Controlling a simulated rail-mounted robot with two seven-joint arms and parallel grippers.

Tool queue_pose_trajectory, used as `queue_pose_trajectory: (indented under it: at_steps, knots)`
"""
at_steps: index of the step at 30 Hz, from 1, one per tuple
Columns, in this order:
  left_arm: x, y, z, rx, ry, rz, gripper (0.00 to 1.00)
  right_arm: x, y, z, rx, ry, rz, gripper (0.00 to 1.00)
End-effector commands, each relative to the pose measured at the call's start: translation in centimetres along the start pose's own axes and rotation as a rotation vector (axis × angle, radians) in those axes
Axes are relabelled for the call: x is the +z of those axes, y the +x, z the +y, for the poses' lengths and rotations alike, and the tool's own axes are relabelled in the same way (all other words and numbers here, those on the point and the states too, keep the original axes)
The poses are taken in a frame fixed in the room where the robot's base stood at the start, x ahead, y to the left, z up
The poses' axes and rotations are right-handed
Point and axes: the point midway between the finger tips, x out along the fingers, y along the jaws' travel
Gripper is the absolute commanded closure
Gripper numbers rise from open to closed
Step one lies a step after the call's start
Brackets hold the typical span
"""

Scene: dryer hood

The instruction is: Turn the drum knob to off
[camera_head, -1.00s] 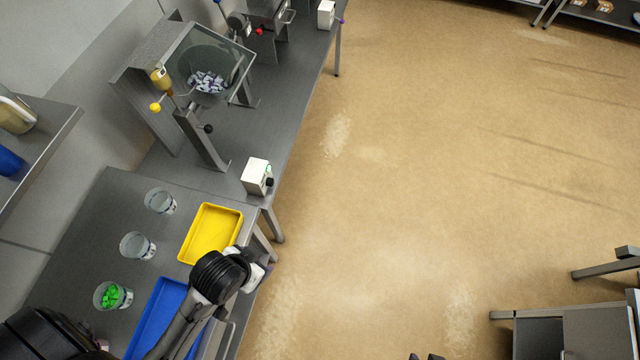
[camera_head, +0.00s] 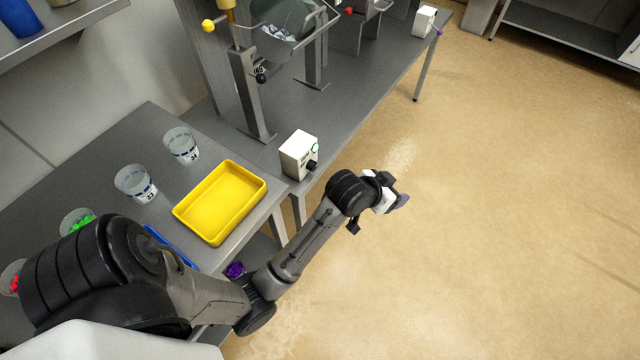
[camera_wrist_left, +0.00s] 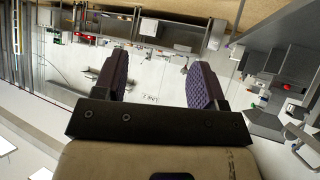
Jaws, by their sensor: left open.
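A white control box (camera_head: 298,155) stands near the front edge of the bench. It has a black knob (camera_head: 312,166) and a green ring on the side facing the aisle. I cannot read the knob's setting. My left gripper (camera_head: 400,200) is over the open floor, to the right of the box and apart from it. In the left wrist view, its two purple padded fingers (camera_wrist_left: 155,78) are spread with nothing between them. I cannot make out the knob in that view. My right gripper is not in view.
A drum (camera_head: 285,25) on a metal stand is behind the box, with a yellow ball handle (camera_head: 208,25) beside it. A yellow tray (camera_head: 222,205) and several cups are on the nearer table. Another white box (camera_head: 424,20) stands at the bench's far end. The right-hand floor is clear.

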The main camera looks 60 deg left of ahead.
Motion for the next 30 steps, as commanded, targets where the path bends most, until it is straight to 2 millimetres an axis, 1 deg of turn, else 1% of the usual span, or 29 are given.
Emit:
queue_pose_trajectory:
  at_steps: [1,2,3,8,9,10,12,15,19,22,26,30]
  knots:
    - [1.1,3.2,-0.7,0.004,-0.018,0.044,0.35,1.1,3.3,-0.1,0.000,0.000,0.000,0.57]
    - [0.8,4.4,-1.0,0.008,-0.027,0.074,0.35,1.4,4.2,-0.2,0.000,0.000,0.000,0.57]
    - [0.6,6.0,-1.5,0.012,-0.041,0.114,0.35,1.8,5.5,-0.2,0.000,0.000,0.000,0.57]
    - [-0.4,12.7,-3.9,0.012,-0.096,0.311,0.35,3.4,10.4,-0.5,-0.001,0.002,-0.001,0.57]
    - [-0.5,14.3,-4.6,0.005,-0.111,0.369,0.35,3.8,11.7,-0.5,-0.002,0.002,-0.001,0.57]
    - [-0.6,15.6,-5.2,-0.006,-0.123,0.418,0.35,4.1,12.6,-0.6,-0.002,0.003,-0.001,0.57]
    - [-1.0,17.8,-6.7,-0.044,-0.149,0.528,0.35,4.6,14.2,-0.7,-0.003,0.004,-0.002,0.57]
    - [-0.8,20.2,-8.8,-0.132,-0.180,0.668,0.35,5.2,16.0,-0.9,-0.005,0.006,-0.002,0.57]
    - [0.3,22.1,-11.5,-0.299,-0.210,0.814,0.35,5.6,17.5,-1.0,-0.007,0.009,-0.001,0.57]
    - [2.0,22.9,-13.5,-0.468,-0.222,0.894,0.35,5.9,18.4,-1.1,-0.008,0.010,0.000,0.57]
    - [4.9,22.8,-15.8,-0.730,-0.222,0.949,0.35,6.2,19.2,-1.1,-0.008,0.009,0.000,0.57]
    - [8.9,21.7,-17.5,-1.051,-0.199,0.934,0.35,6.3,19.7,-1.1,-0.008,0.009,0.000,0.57]
